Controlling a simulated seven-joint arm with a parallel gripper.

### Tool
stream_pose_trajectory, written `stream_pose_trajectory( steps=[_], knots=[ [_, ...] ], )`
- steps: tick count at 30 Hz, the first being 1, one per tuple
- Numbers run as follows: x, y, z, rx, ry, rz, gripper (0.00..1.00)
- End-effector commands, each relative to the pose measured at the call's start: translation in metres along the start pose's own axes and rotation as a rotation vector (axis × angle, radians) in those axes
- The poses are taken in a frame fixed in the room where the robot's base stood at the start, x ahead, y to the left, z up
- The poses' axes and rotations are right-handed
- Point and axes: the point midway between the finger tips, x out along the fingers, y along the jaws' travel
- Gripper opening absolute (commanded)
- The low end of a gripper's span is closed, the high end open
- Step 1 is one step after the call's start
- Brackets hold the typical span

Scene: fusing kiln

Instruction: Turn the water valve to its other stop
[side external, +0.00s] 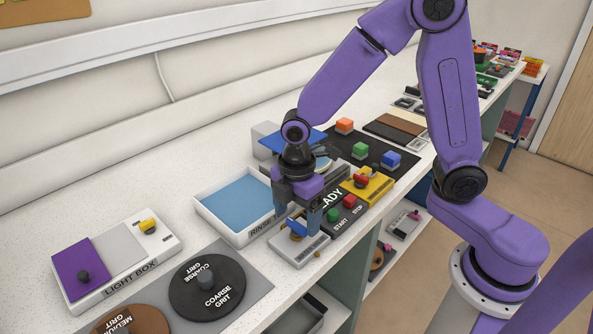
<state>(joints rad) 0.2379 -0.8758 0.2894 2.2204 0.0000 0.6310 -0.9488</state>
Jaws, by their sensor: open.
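The water valve (300,252) looks to be the light grey block at the front edge of the bench, beside the blue rinse tray (241,198). A small yellow-orange part shows on its top, mostly hidden by my gripper. My gripper (298,228) points down just over this block with its blue fingers apart. I cannot tell whether the fingers touch the handle, or which stop the handle is at.
Right of the gripper is a dark panel with a green START button (334,215) and a red STOP button (349,200). A yellow box (376,188) with a red knob stands behind it. A light box (116,262) and round grit discs (207,286) lie to the left.

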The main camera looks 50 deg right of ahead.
Motion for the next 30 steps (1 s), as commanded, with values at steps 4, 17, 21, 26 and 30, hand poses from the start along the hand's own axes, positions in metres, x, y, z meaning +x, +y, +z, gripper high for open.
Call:
stream_pose_trajectory(
  steps=[4, 17, 21, 26, 30],
  knots=[
    [-0.028, 0.001, -0.001, 0.000, 0.006, 0.008, 0.85],
    [-0.117, 0.001, -0.001, -0.001, 0.005, 0.007, 0.85],
    [-0.139, 0.000, -0.001, -0.002, 0.003, 0.005, 0.85],
    [-0.154, 0.000, -0.001, -0.002, 0.003, 0.004, 0.85],
    [-0.158, 0.000, 0.000, -0.002, 0.001, 0.002, 0.85]
  ],
)
